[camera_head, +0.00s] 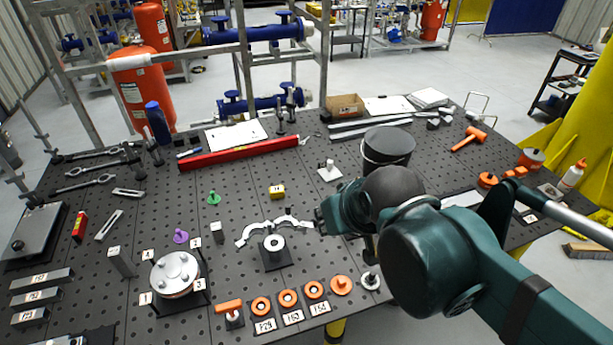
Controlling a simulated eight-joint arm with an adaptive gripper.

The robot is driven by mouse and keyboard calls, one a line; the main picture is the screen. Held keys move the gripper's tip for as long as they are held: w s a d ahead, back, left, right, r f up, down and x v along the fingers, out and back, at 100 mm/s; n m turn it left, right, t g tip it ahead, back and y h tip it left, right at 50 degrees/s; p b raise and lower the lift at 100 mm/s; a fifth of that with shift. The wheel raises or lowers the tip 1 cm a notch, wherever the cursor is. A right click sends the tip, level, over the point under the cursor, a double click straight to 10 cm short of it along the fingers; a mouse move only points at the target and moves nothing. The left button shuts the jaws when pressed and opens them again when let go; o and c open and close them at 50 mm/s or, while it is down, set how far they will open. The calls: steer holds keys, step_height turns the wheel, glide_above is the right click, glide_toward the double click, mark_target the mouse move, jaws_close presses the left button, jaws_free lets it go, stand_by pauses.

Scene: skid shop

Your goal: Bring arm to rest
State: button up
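My arm, dark green with black joints, reaches in from the lower right over the black perforated table (340,215). My gripper (316,219) is at the arm's left end, above the middle of the table, beside a curved silver bracket (262,228).
A black bucket (388,148) stands just behind my arm. Orange rings (288,298) line the front edge. A red beam (240,153) lies at the back. A yellow column (590,150) stands to the right.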

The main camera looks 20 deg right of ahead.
step_height(320, 180, down, 11)
steer(key=b, duration=1)
steer(key=shift+b, duration=0.35)
stand_by(0.5)
